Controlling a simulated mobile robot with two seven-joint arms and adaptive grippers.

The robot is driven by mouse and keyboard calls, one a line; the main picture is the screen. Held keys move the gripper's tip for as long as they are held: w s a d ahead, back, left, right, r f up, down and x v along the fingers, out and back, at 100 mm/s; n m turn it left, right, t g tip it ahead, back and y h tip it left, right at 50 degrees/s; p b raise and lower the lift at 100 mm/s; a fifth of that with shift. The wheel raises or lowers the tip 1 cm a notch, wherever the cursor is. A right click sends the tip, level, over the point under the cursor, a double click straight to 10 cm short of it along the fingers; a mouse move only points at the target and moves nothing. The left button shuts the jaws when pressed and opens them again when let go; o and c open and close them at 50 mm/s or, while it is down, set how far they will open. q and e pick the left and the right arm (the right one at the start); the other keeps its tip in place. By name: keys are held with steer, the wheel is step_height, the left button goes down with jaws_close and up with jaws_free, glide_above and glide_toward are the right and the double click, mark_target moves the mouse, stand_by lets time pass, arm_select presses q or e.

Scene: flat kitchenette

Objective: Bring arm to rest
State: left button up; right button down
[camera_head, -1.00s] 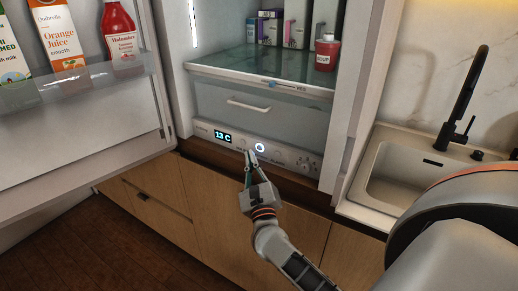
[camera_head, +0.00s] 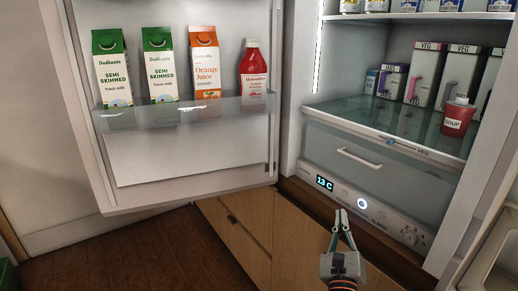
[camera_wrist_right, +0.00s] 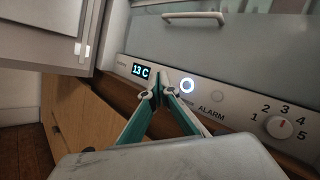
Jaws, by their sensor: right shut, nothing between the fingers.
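My right gripper (camera_head: 341,215) is at the lower middle of the head view, in front of the fridge's control panel (camera_head: 378,213). Its fingers are shut with nothing between them. In the right wrist view the shut fingertips (camera_wrist_right: 160,82) show just below and left of a lit round button (camera_wrist_right: 187,86). I cannot tell whether they touch the panel. The panel's display (camera_wrist_right: 142,70) reads 13 C, and a numbered dial (camera_wrist_right: 280,126) is at its right end. My left gripper is in neither view.
The fridge door (camera_head: 190,170) stands open at left, with cartons (camera_head: 158,65) and a red bottle (camera_head: 254,76) on its shelf. Wooden cabinets (camera_head: 245,232) lie below; a sink edge (camera_head: 490,255) is at right.

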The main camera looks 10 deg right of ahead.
steer(key=s+a+f+n+g+y, duration=0.1)
steer(key=s+a+f+n+y, duration=0.4)
steer(key=n, duration=0.7)
steer(key=s+a+f+n+y, duration=0.2)
steer(key=a+f+n+y, duration=0.5)
steer(key=n, duration=0.4)
steer(key=s+a+f+n+g, duration=0.2)
steer(key=s+f+n+g, duration=0.5)
steer(key=s+f+n, duration=0.8)
step_height(320, 180, down, 4)
steer(key=shift+s+a+f+n+g, duration=0.15)
steer(key=shift+s+n+g, duration=0.2)
steer(key=shift+n, duration=0.45)
